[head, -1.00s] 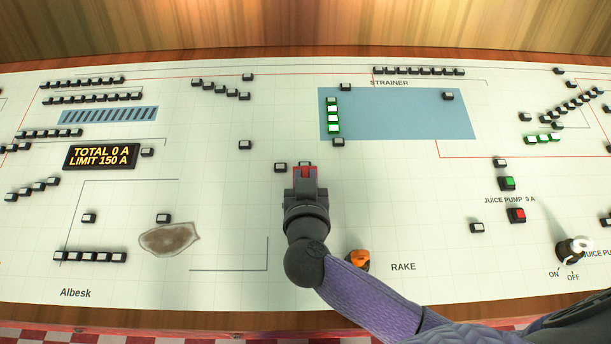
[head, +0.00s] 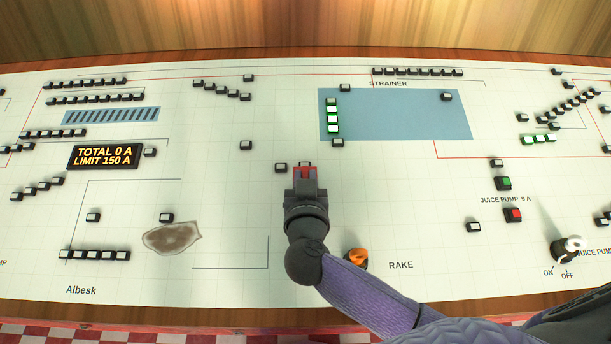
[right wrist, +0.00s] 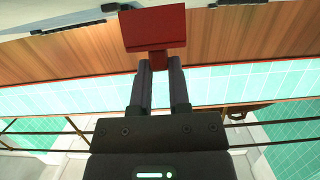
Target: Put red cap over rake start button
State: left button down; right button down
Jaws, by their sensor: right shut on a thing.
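My right gripper (head: 305,179) is shut on a red cap (head: 305,170) above the middle of the white panel. In the right wrist view the red cap (right wrist: 154,27) sticks out beyond the fingertips (right wrist: 159,68), gripped by its narrow stem. An orange knob (head: 356,258) stands beside my right forearm, left of the RAKE label (head: 401,265). I cannot make out a rake start button; my arm covers part of the panel near the label. My left gripper is not in view.
Small black-edged blocks are scattered over the panel (head: 220,250), one (head: 281,168) just left of the gripper. At right are a green button (head: 504,183), a red button (head: 513,214) and a rotary switch (head: 566,248). A display (head: 105,156) stands at left.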

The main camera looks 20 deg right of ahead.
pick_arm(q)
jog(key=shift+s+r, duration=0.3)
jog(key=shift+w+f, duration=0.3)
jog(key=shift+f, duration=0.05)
pick_arm(e)
jog(key=shift+f, duration=0.45)
pick_arm(q)
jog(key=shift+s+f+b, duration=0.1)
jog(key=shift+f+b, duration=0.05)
jog(key=shift+b, duration=0.15)
pick_arm(e)
jog(key=shift+w+f, duration=0.1)
jog(key=shift+f, duration=0.2)
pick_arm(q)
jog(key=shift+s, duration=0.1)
